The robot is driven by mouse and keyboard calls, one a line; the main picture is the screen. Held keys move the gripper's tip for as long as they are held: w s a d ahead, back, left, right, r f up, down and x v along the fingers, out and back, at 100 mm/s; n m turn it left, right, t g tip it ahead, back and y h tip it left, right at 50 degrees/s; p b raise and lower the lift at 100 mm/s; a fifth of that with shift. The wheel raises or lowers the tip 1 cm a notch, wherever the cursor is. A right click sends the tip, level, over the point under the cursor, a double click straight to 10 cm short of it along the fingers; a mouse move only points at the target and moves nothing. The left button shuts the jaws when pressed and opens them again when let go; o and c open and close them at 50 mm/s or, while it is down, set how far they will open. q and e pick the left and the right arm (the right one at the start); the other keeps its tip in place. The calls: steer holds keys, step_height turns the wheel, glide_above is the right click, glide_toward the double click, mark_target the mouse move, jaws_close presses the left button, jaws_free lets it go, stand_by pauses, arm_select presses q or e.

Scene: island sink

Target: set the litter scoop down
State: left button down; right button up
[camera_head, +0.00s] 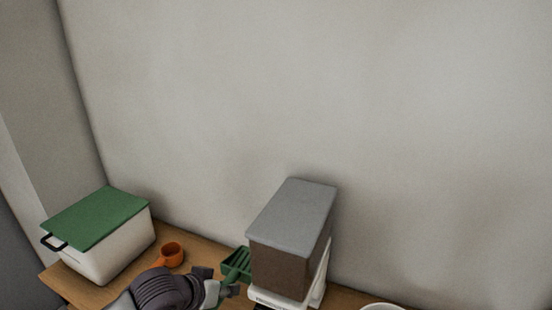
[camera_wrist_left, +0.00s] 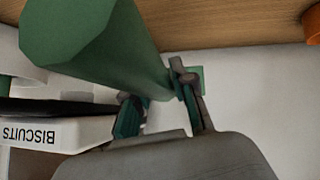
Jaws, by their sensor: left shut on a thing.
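The green litter scoop (camera_head: 237,264) shows in the head view with its slotted part just right of my left gripper (camera_head: 214,289). My left gripper is shut on the scoop. In the left wrist view the green scoop (camera_wrist_left: 95,40) extends to the upper left from between the fingers of the left gripper (camera_wrist_left: 160,100). The fingers and the camera angle hide part of the scoop, and I cannot tell whether it touches the wooden top. My right gripper is not in view.
An orange cup (camera_head: 172,254) and a white bin with green lid (camera_head: 105,217) stand left. A white bowl (camera_head: 382,306) is at right. Little wooden top (camera_head: 203,250) is bare.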

arm_select(q)
steer(key=s+r, duration=0.1)
steer(key=s+r+n+y, duration=0.1)
steer(key=r, duration=0.1)
steer(key=s+r+n+y, duration=0.1)
steer(key=shift+s+a+r+t, duration=0.1)
steer(key=shift+a+r+t, duration=0.2)
steer(key=shift+a, duration=0.05)
steer(key=s+a+r+n+y, duration=0.2)
steer(key=s+a+r+n, duration=0.1)
steer(key=n, duration=0.1)
steer(key=shift+s+a+r+t+y, duration=0.15)
steer(key=shift+a+r+t+y, duration=0.15)
steer(key=shift+r, duration=0.05)
